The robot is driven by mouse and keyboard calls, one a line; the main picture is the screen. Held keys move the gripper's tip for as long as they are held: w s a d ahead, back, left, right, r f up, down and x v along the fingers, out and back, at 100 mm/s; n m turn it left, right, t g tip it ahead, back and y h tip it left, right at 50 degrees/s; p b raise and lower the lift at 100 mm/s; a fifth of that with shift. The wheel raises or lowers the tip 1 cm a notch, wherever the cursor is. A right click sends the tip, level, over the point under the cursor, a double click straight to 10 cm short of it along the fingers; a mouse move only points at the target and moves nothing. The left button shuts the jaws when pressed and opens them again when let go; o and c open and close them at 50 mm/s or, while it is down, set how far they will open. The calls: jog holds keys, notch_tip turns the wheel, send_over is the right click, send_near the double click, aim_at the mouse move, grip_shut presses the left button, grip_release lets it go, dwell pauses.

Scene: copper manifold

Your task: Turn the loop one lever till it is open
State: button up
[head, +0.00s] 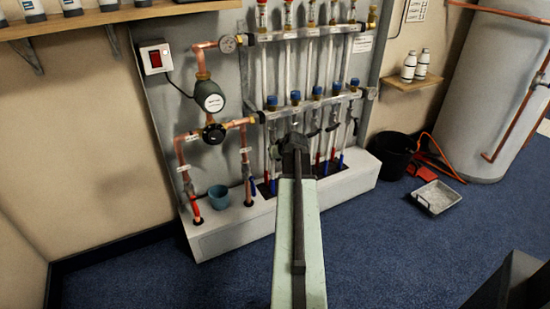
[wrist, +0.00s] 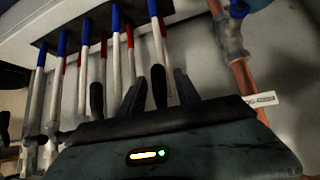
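The loop one lever (wrist: 158,86) is a black, rounded handle in the wrist view, the one nearest the copper pipe. My gripper (wrist: 159,92) is open, with one grey finger on each side of this lever. A thin gap shows on both sides, so the fingers do not seem to grip it. The lever's base and its valve are hidden behind my gripper body. In the head view my arm covers the lever and the fingertips.
Another black lever (wrist: 97,100) stands just left of my fingers. White pipes with red and blue ends run close behind. A labelled copper pipe (wrist: 248,88) is on the right. In the head view, a black bucket (head: 392,156) and a metal tray (head: 436,198) are on the floor to the right.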

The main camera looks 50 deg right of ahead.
jog(key=shift+s, duration=0.1)
jog(key=p+v, duration=0.5)
jog(key=v, duration=0.2)
jog(key=shift+s+r, duration=0.15)
jog(key=shift+r, duration=0.05)
jog(key=shift+a, duration=0.15)
jog(key=shift+c, duration=0.3)
